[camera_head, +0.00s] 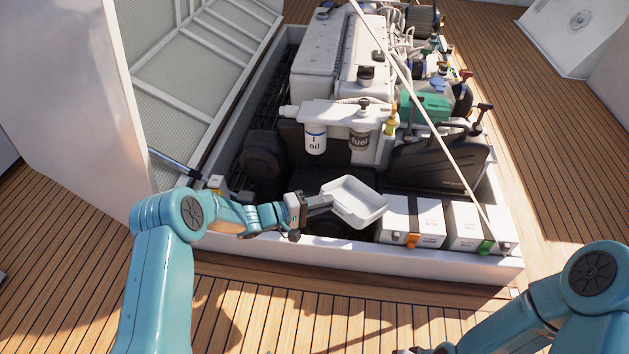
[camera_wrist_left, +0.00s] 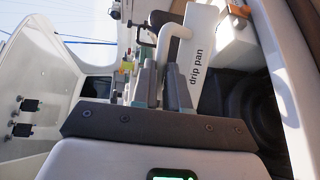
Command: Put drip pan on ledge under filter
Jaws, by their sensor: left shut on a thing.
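The drip pan (camera_head: 354,201) is a shallow white tray, held tilted over the front part of the engine hatch. My left gripper (camera_head: 316,203) is shut on the pan's left side. In the left wrist view the pan's wall with the words "drip pan" (camera_wrist_left: 194,66) shows beside the fingers (camera_wrist_left: 160,85). The white oil filter (camera_head: 315,138) and the grey fuel filter (camera_head: 360,141) hang from a white bracket behind the pan. I cannot make out the ledge under them clearly. My right arm is at the lower right; its gripper is mostly cut off at the bottom edge.
Two white batteries (camera_head: 412,222) stand right of the pan, inside the hatch's white rim (camera_head: 440,266). The white engine (camera_head: 335,60) fills the back. The raised hatch lid (camera_head: 190,75) stands at left. A thin pale rod (camera_head: 425,105) crosses the opening diagonally.

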